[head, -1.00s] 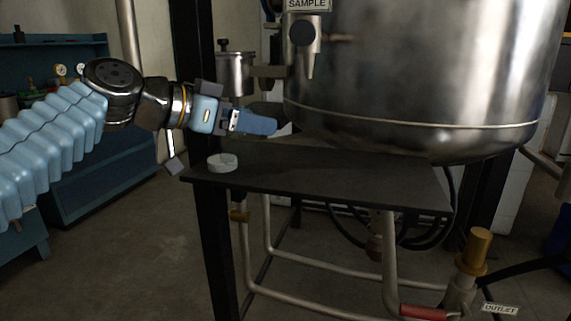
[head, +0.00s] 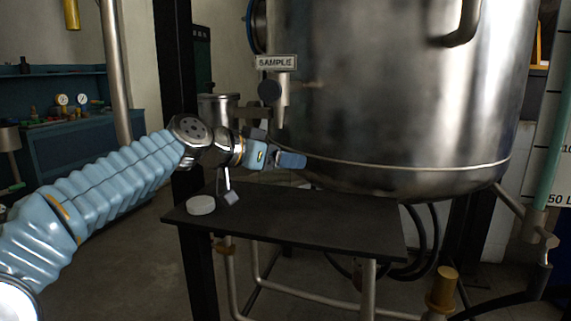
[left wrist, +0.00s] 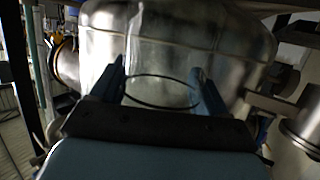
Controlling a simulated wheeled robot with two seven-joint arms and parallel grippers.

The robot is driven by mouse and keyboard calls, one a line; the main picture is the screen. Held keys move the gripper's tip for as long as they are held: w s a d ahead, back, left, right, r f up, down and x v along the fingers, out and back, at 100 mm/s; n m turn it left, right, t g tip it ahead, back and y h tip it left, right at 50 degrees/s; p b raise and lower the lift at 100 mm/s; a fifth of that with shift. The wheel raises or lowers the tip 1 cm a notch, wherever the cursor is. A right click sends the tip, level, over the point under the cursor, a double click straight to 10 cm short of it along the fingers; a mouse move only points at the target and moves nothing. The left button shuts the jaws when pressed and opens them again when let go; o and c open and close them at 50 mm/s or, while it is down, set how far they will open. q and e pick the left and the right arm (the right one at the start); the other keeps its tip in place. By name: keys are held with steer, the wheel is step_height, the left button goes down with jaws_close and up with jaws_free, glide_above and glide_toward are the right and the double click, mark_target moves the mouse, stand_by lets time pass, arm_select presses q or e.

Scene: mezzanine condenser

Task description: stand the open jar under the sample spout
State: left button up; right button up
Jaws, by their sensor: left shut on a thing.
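My left gripper (head: 298,161) is just above the dark shelf, below the sample spout (head: 281,90) in the head view. In the left wrist view its two blue fingers (left wrist: 160,88) are shut on the clear open jar (left wrist: 160,103), whose dark round rim shows between them. In the head view I cannot make out the jar behind the fingers. Whether it touches the shelf (head: 330,222) is hidden. A white round lid (head: 201,205) lies on the shelf's left end. My right gripper is not in view.
The big steel vessel (head: 400,90) hangs over the shelf's back and right, close to my fingers. A SAMPLE sign (head: 276,62) is above the spout. A dark post (head: 192,265) stands at the left. The shelf's front and right are clear.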

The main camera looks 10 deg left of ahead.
mark_target(286, 170)
arm_select(q)
steer(key=shift+w+d, duration=0.2)
steer(key=shift+w, duration=0.05)
steer(key=f, duration=0.3)
steer(key=shift+w+d+f+b, duration=0.25)
steer(key=shift+w+f+b, duration=0.05)
steer(key=shift+f+b, duration=0.1)
steer(key=shift+r, duration=0.15)
steer(key=shift+f, duration=0.2)
steer(key=o, duration=1.1)
steer(key=shift+o, duration=0.2)
steer(key=shift+r, duration=0.1)
steer(key=shift+r, duration=0.25)
steer(key=b+v, duration=0.2)
steer(key=v, duration=1)
steer(key=shift+f, duration=0.15)
